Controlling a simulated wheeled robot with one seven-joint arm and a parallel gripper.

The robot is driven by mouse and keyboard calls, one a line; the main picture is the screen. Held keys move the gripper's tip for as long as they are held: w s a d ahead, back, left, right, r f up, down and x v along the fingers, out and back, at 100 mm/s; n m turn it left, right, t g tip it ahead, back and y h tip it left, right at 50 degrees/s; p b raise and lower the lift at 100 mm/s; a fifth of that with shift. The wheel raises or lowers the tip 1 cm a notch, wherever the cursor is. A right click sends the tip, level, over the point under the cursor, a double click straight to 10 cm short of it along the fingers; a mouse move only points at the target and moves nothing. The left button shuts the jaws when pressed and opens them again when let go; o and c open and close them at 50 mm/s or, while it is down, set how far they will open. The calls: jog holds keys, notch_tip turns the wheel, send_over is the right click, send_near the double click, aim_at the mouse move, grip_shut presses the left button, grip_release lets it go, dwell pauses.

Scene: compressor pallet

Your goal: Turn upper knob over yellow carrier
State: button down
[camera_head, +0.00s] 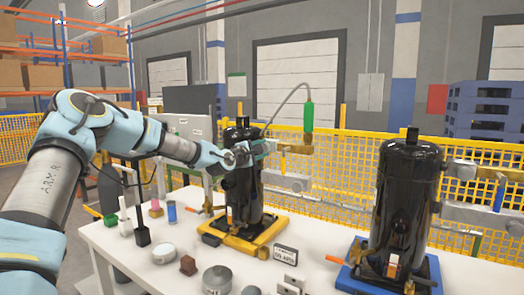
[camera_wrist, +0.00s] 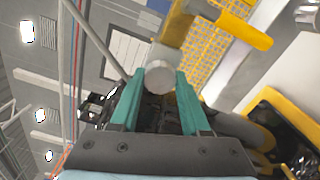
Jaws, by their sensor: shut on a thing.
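A black compressor (camera_head: 241,190) stands upright in the yellow carrier (camera_head: 236,243) on the white table. My gripper (camera_head: 264,147) is level with the upper part of this compressor, beside the brass-coloured upper valve (camera_head: 297,149). In the wrist view, the round grey face of the upper knob (camera_wrist: 160,77) sits between the tips of my teal fingers, which are shut on it. The knob's sides are partly hidden by the fingers. A yellow valve body (camera_wrist: 178,25) runs up behind it. In the head view, my gripper hides the knob.
A second black compressor (camera_head: 405,205) stands in a blue carrier (camera_head: 352,280) at right. Several small items, including a grey canister (camera_head: 217,280), occupy the front table.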

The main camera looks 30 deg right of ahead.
jog(key=shift+c, duration=1.9)
grip_release()
jog(key=b+v, duration=0.3)
jog(key=v, duration=0.7)
jog(key=shift+s+a, duration=0.2)
jog(key=shift+a, duration=0.15)
